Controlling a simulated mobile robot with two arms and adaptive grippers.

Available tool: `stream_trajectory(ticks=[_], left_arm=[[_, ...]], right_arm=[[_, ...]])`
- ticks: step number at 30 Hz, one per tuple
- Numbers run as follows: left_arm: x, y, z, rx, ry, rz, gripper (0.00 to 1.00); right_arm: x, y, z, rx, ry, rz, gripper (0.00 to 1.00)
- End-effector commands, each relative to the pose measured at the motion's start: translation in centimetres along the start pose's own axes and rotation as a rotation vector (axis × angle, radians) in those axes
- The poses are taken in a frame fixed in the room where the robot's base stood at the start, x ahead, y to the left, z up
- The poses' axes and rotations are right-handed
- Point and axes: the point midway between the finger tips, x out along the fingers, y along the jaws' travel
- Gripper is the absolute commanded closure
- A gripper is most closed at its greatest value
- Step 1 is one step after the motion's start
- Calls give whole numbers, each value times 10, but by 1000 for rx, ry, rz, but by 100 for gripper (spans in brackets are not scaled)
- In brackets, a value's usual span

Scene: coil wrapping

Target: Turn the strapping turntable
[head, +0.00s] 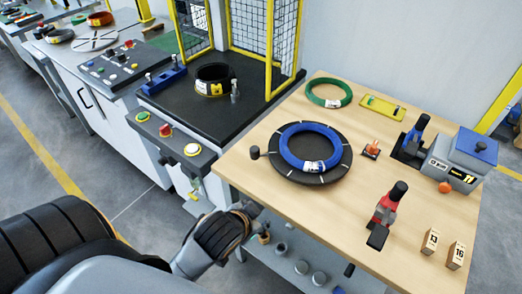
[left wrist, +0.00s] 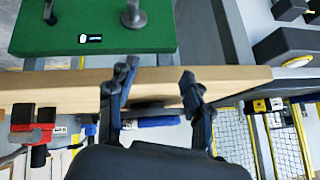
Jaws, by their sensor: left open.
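The turntable, a black disc (head: 344,166) with white marks, lies on the wooden table with a blue coil (head: 286,150) on it. The coil has a white label at its front. A black knob (head: 254,152) sticks out at the disc's left side. My left gripper (head: 247,212) is by the table's near left edge, below and left of the disc, not touching the knob. In the left wrist view its fingers (left wrist: 155,82) are apart with nothing held, in front of the table edge. Part of a blue object, likely the coil, shows beyond (left wrist: 155,122). My right gripper is out of view.
A caged machine (head: 150,105) stands left.

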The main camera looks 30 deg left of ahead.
Motion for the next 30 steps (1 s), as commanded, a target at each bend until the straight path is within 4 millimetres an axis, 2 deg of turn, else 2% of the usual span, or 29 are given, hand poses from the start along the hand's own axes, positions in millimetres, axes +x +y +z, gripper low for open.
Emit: stream_trajectory(ticks=[1, 5, 11, 15, 19, 21, 24, 27, 30], left_arm=[[-6, -14, -32, 38, 98, -50, 49], [-2, -31, -83, 130, 272, -141, 49], [-21, -49, -174, 321, 587, -302, 49], [-57, -48, -250, 542, 879, -451, 49], [-104, -24, -309, 825, 1180, -595, 49], [-127, -3, -329, 996, 1330, -662, 49], [-149, 32, -343, 1265, 1523, -738, 49], [-157, 65, -341, 1563, 1685, -784, 49], [-149, 89, -327, 1891, 1805, -786, 49]], right_arm=[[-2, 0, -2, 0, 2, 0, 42], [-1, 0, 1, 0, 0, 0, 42], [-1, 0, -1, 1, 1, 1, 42], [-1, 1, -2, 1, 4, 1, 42], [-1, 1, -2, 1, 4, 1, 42], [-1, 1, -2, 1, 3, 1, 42], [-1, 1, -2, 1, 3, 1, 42], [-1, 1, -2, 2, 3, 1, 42], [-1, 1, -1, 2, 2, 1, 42]])
